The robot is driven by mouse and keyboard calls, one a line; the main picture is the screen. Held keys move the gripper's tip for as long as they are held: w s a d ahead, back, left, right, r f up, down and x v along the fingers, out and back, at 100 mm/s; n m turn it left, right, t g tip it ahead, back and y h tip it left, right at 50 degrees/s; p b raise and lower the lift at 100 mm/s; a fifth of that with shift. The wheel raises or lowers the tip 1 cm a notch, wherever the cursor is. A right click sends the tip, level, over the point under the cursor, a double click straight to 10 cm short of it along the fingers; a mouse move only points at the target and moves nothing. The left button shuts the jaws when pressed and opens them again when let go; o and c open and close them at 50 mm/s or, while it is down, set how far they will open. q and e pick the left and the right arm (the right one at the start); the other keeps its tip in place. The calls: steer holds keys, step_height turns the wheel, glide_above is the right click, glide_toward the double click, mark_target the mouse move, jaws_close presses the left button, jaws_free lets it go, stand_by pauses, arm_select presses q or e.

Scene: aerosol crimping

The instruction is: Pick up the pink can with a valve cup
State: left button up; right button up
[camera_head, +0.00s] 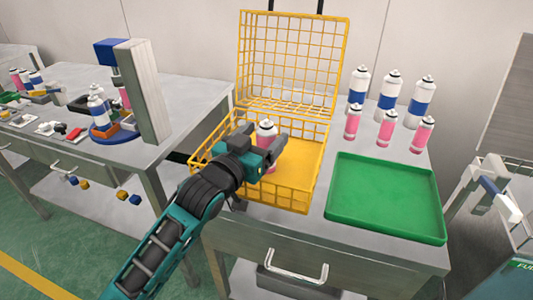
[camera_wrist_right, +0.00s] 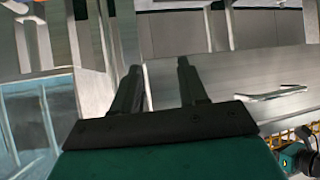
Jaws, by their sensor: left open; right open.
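A pink can (camera_head: 268,158) with a white top and a valve stands upright in the yellow wire basket (camera_head: 292,196). My left gripper (camera_head: 266,147) is at this can, open, with its fingers beside the can's body; the gripper hides part of the can, and I cannot tell whether they touch. Three more pink cans with white tops (camera_head: 384,133) stand on the table at the right of the basket. My right gripper (camera_wrist_right: 160,80) is open and empty in the right wrist view, in front of a grey table drawer; the head view does not show it.
The basket's yellow mesh lid (camera_head: 292,60) stands open at the back. A green tray (camera_head: 385,232) is empty at the front right. Three blue-banded white cans (camera_head: 389,95) stand behind the pink ones. A second table (camera_head: 185,95) with a crimping device (camera_head: 140,90) is at the left.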

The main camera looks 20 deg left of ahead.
arm_select(q)
steer(key=shift+w, duration=0.1)
jaws_close()
stand_by(0.8)
